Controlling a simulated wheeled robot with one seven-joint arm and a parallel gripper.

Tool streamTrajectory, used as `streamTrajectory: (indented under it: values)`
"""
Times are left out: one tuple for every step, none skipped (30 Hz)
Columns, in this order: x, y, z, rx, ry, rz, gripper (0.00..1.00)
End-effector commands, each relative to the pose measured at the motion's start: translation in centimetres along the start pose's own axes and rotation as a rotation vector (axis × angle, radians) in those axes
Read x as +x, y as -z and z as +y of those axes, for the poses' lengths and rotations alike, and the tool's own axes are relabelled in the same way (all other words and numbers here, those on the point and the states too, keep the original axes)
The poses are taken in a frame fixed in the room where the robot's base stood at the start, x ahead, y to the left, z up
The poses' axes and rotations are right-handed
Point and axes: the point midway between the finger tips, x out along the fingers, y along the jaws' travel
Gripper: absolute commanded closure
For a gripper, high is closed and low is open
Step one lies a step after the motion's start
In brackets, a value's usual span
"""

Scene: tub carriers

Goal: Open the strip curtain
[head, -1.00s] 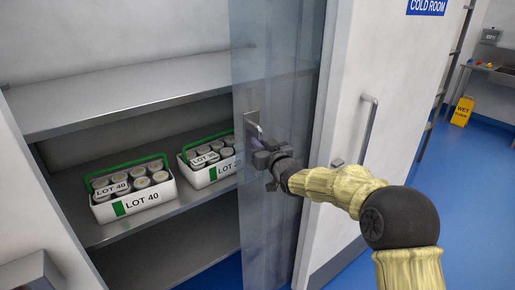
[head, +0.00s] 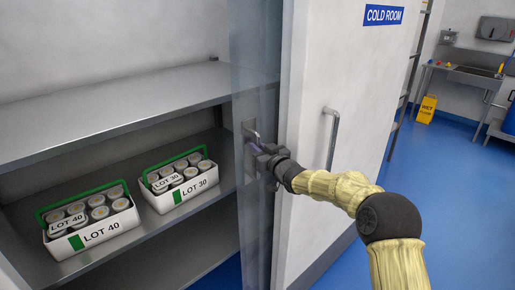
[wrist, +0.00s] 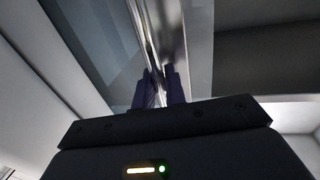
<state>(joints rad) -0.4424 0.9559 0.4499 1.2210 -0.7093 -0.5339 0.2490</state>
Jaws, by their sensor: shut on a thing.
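The strip curtain (head: 258,70) is a clear bluish panel that hangs at the right side of the shelf opening, by the white cold room door. A metal handle (head: 250,132) is fixed to it at mid height. My gripper (head: 257,152) is at this handle and shut on it. In the wrist view my gripper's dark fingers (wrist: 161,88) close around a shiny metal strip, with the translucent panel (wrist: 100,45) to its left. The exact contact is partly hidden by the fingers.
A yellow wet floor sign (head: 427,109) and open blue floor are at right.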

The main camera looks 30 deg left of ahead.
Motion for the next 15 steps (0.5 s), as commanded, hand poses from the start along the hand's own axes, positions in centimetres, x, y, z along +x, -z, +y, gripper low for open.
streamTrajectory:
  values:
    - [0.03, 0.03, -0.13, 0.000, 0.002, 0.001, 0.82]
    - [0.03, 0.03, -0.14, 0.000, 0.002, 0.001, 0.76]
    - [0.03, 0.03, -0.14, 0.000, 0.002, 0.001, 0.71]
    - [0.03, 0.03, -0.14, 0.000, 0.002, 0.001, 0.71]
    - [0.03, 0.03, -0.14, 0.000, 0.002, 0.001, 0.71]
    - [0.03, 0.03, -0.14, 0.000, 0.002, 0.001, 0.71]
    - [0.03, 0.03, -0.13, 0.000, 0.002, 0.001, 0.71]
    - [0.02, 0.02, -0.13, 0.000, 0.002, 0.000, 0.71]
    - [0.02, 0.02, -0.12, 0.000, 0.002, 0.001, 0.71]
    - [0.02, 0.02, -0.12, 0.000, 0.002, 0.000, 0.71]
    - [0.00, 0.02, -0.12, 0.000, 0.002, 0.000, 0.71]
    - [-0.04, 0.02, -0.11, 0.000, 0.001, 0.001, 0.71]
    - [-0.11, 0.01, -0.09, 0.000, 0.001, 0.001, 0.71]
    - [-0.20, 0.01, -0.08, 0.000, 0.001, 0.001, 0.71]
    - [-0.37, -0.03, -0.06, -0.001, 0.001, 0.000, 0.71]
